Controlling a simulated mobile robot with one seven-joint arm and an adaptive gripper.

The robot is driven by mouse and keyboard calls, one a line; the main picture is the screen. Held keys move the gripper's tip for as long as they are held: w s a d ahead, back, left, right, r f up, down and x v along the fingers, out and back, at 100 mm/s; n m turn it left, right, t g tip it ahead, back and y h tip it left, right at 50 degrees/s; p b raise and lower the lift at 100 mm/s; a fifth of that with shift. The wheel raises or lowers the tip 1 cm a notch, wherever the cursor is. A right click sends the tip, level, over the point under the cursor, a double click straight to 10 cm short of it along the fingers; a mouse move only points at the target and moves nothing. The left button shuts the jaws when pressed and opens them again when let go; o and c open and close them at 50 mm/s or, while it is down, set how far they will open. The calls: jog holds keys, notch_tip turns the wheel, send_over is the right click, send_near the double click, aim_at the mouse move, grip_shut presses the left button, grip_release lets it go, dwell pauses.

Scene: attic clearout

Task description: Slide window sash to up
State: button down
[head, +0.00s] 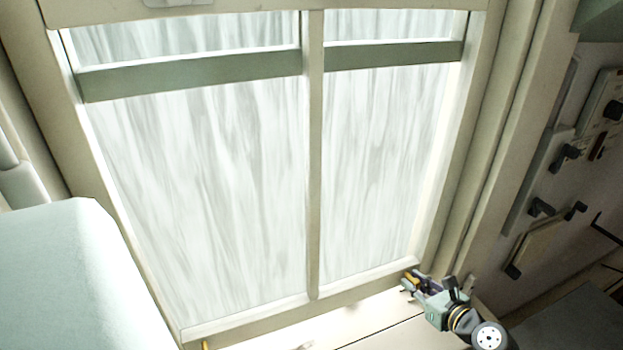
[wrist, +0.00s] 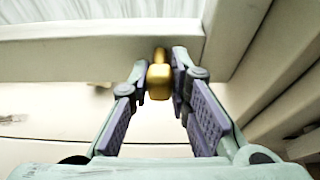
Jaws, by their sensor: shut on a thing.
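The window sash (head: 250,316) is a pale cream frame with an upright bar and streaked, pale panes. Its bottom rail is near the sill in the head view and also crosses the top of the wrist view (wrist: 80,58). A brass handle (wrist: 159,79) sticks out from the rail near its right end. My gripper (head: 411,281) is at the lower right corner of the sash. In the wrist view my gripper (wrist: 163,82) has its purple-padded fingers shut around the handle. The far end of the handle's mount is partly hidden.
A grey-green bar (head: 190,75) crosses the upper window. A pale, rounded block (head: 60,270) stands at the left. The window frame (head: 480,170) and a wall with dark knobs and latches (head: 570,153) are close on the right. The pale sill (head: 385,318) is below.

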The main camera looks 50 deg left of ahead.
aim_at(406, 267)
jog(key=shift+r, duration=1.75)
jog(key=shift+r, duration=1.95)
jog(key=shift+r, duration=1.9)
jog(key=shift+r, duration=2.1)
